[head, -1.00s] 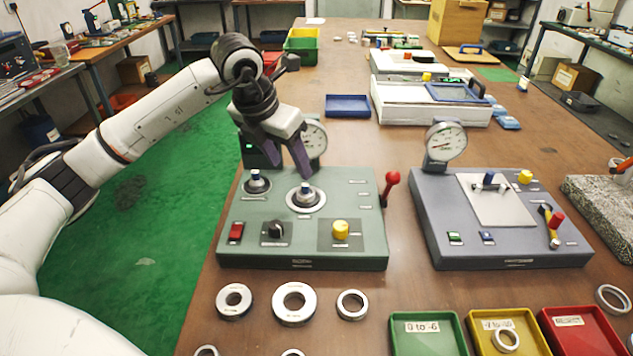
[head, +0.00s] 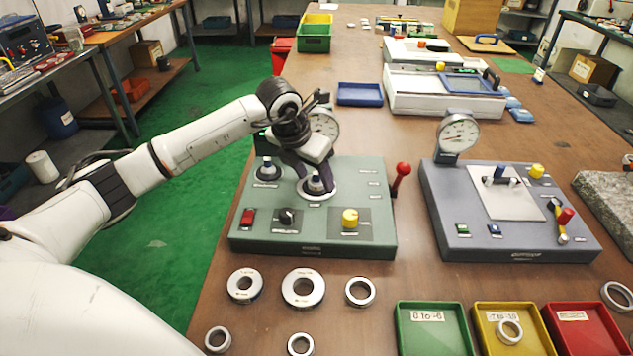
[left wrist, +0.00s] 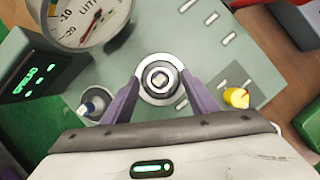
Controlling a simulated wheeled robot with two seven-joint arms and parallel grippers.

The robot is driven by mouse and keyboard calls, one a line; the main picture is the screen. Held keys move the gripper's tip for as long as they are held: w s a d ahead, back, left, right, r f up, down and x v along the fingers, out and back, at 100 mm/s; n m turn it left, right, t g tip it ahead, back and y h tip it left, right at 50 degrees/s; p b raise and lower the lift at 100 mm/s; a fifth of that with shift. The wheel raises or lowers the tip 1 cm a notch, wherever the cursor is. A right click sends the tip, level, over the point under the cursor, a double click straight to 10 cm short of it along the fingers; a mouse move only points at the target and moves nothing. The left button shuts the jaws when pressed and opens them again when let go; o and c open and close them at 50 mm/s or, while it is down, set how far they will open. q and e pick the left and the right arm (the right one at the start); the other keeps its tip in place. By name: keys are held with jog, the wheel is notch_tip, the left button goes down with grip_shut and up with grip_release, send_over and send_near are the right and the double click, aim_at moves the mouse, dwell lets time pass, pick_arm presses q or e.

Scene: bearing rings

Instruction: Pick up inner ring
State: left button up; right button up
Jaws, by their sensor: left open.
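A metal ring sits around a post on the green gauge device (head: 262,222). In the head view this ring (head: 318,192) shows as a pale circle partly behind my fingers. In the left wrist view the ring (left wrist: 159,94) surrounds the silver-topped post. My left gripper (head: 302,178) is open and low over the device. In the left wrist view its purple fingers (left wrist: 160,86) stand on either side of the ring; I cannot tell whether they touch it. My right gripper is out of view.
Loose rings, such as one large ring (head: 303,303), lie in front of the device. A second knobbed post (head: 268,172), a dial gauge (left wrist: 88,20) and a red-knobbed lever (head: 401,172) are close by. Green, yellow and red trays (head: 575,352) stand front right.

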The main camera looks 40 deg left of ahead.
pick_arm(q)
jog(key=c, duration=1.1)
